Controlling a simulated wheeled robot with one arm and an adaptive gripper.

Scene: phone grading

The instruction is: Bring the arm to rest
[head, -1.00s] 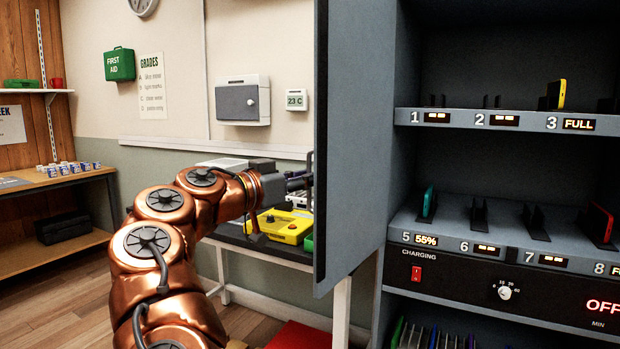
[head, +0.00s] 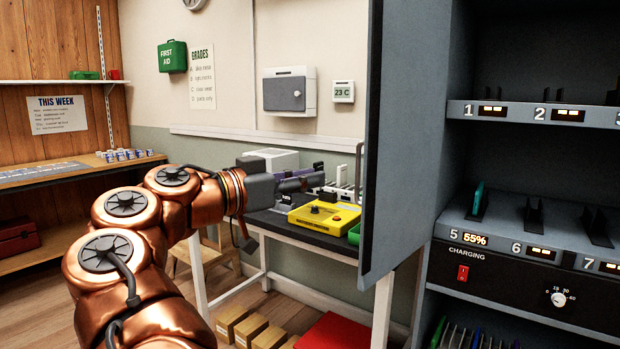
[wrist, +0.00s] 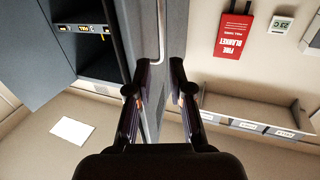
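My gripper (head: 308,182) is at the end of my copper arm, stretched out to the right in the head view, in front of the bench and left of the open grey cabinet door (head: 405,150). In the wrist view, my gripper (wrist: 157,92) has its two dark fingers well apart, with nothing seen held between them. The long edge of a grey panel shows beyond the gap; I cannot tell how far off it is.
The charging cabinet (head: 470,235) stands at right, with a teal phone (head: 479,199) in slot 5. Floor shows at lower left.

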